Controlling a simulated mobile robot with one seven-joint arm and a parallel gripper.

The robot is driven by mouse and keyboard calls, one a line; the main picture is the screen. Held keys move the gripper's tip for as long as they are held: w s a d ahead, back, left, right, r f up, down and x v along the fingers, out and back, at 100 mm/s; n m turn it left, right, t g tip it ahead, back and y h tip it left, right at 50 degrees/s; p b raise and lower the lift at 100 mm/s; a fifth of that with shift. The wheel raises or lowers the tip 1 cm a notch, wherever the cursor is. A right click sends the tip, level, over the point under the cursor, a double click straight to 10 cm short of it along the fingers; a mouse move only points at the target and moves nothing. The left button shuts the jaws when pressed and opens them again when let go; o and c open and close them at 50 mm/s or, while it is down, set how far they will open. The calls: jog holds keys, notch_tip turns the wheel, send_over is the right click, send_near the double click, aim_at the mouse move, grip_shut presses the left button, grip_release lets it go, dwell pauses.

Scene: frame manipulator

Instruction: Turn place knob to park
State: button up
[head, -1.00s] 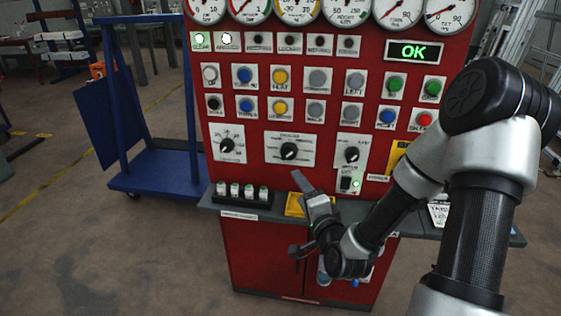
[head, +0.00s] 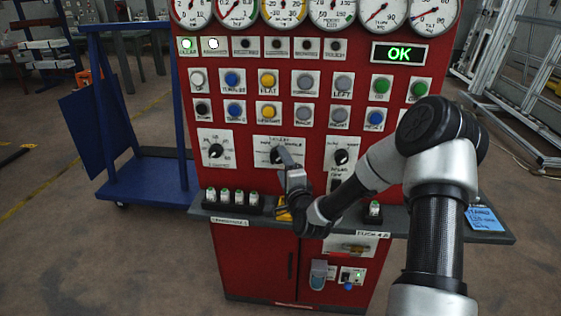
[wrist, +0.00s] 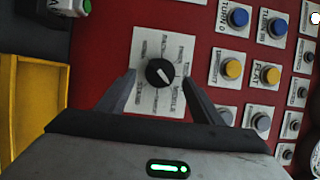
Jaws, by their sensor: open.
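The middle black rotary knob (head: 277,156) sits on a white labelled plate (head: 263,144) on the red panel. In the wrist view the knob (wrist: 160,72) and its printed plate (wrist: 165,48) lie straight ahead. A short white mark shows on the knob's face; the legends are too small to read surely. My gripper (wrist: 159,77) is open, with one finger on either side of the knob in the picture. I cannot tell whether the fingertips reach around it. In the head view my gripper (head: 288,160) covers part of the knob and plate.
Two similar knobs flank it, at left (head: 215,151) and right (head: 340,157). Push buttons fill rows above. A grey shelf (head: 400,220) juts out below, carrying small capped items and a yellow bin (wrist: 30,100). A display (head: 399,54) reads OK.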

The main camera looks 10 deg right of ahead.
aim_at(280, 159)
jog(key=shift+w+a, duration=0.15)
jog(key=shift+w, duration=1.35)
jog(key=shift+c, duration=0.5)
jog(key=c, duration=0.9)
jog(key=shift+c, duration=0.2)
